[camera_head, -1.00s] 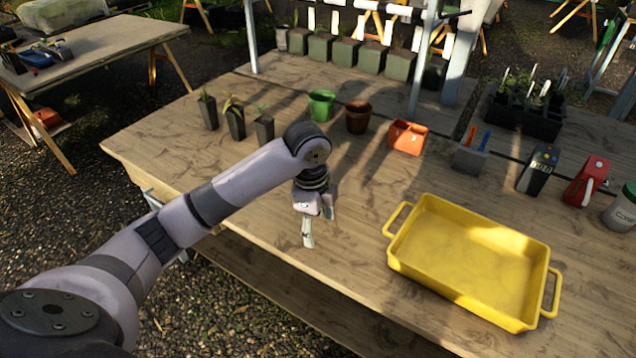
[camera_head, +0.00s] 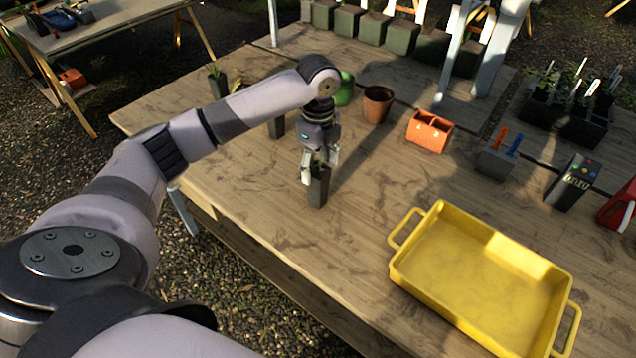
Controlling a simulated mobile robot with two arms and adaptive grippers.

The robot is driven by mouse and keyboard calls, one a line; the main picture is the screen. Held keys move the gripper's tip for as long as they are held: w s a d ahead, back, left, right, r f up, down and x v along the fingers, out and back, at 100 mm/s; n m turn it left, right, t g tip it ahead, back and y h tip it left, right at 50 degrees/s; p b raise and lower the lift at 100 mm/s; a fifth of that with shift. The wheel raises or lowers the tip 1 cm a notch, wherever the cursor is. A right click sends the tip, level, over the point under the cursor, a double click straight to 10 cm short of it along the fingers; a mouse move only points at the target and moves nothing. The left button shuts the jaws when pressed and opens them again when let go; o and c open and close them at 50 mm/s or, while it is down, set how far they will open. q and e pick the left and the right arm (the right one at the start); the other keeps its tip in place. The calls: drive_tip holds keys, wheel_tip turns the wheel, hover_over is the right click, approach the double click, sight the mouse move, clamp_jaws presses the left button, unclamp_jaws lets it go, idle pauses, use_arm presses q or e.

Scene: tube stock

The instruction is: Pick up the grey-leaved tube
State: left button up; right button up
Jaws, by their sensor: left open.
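A dark, square, tapered tube (camera_head: 318,188) stands upright near the front edge of the wooden table. My left gripper (camera_head: 319,172) points down over it, with its pale fingers open on either side of the tube's upper part. The fingers hide the tube's top, so I cannot make out its leaf colour. Another dark tube (camera_head: 276,127) stands behind my left forearm, which hides its plant. A tube with green leaves (camera_head: 218,86) stands further left. Yellowish leaves (camera_head: 237,86) show beside it, their tube mostly hidden by my arm. My right gripper is not in view.
A yellow tray (camera_head: 470,265) lies at the front right. A green pot (camera_head: 345,88), a brown pot (camera_head: 377,106) and an orange container (camera_head: 430,131) stand behind the gripper. The table (camera_head: 365,215) is bare between gripper and tray.

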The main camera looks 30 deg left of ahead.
sight(318, 189)
use_arm(q)
wheel_tip(318, 189, down, 3)
drive_tip(key=shift+w+r, duration=0.1)
drive_tip(key=shift+f, duration=0.5)
drive_tip(key=f, duration=0.1)
drive_tip(key=f+p, duration=0.1)
drive_tip(key=f, duration=0.2)
drive_tip(key=shift+s+f, duration=0.2)
drive_tip(key=shift+s, duration=0.05)
drive_tip(key=shift+f, duration=0.35)
drive_tip(key=shift+r, duration=0.1)
drive_tip(key=c, duration=1.4)
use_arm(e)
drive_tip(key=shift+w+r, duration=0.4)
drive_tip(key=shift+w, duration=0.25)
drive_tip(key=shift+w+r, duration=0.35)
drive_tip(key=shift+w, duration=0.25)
